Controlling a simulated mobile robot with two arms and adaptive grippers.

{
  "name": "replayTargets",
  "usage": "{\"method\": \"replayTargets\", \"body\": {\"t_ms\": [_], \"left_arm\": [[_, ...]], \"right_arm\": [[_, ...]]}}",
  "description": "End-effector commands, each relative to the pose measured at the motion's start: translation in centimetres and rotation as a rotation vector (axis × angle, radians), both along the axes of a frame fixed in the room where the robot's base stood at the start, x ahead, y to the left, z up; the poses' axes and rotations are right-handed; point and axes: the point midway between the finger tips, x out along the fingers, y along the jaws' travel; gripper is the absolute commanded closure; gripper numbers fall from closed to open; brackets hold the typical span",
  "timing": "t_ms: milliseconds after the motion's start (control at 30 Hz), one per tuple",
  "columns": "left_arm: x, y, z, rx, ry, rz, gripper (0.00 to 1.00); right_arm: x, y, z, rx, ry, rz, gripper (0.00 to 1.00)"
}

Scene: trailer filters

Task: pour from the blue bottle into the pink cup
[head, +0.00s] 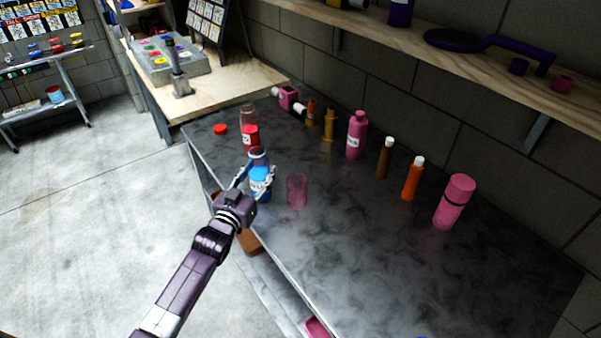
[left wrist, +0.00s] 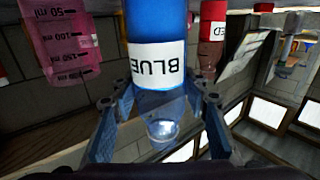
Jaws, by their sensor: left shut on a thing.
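The blue bottle (head: 261,174) has a clear upper part and blue contents with a white label. It stands about upright near the table's front edge; I cannot tell whether its base touches the table. My left gripper (head: 255,184) is shut on it, with one finger on each side, as the left wrist view shows around the bottle (left wrist: 160,75). The pink cup (head: 297,191) is see-through and stands upright on the table, just right of the bottle and apart from it. The cup's ml marks show in the left wrist view (left wrist: 62,45). My right gripper is not in view.
A red bottle (head: 250,137) stands close behind the blue one, near a red cap (head: 220,129). Pink (head: 355,138), brown (head: 384,160) and orange (head: 412,181) bottles and a pink flask (head: 453,203) stand toward the wall. The dark table (head: 370,255) is clear at the front right.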

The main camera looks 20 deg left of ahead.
Motion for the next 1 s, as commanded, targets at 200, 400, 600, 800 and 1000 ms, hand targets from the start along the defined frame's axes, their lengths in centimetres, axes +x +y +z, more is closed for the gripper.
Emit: {"method": "replayTargets", "body": {"t_ms": [200,400,600,800,1000], "left_arm": [[0.0,0.0,0.2,0.000,-0.003,0.000,0.92],[0.0,0.0,0.3,0.022,-0.001,0.000,0.92],[0.0,-0.1,0.6,0.092,0.006,0.000,0.92],[0.1,-0.2,0.7,0.193,0.020,-0.001,0.92],[0.1,-0.4,0.8,0.292,0.032,-0.001,0.92]], "right_arm": [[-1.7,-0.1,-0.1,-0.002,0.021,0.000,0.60],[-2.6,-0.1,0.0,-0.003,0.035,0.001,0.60],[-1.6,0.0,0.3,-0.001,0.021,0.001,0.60],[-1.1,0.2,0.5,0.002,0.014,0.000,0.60],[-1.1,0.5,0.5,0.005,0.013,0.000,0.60]]}}
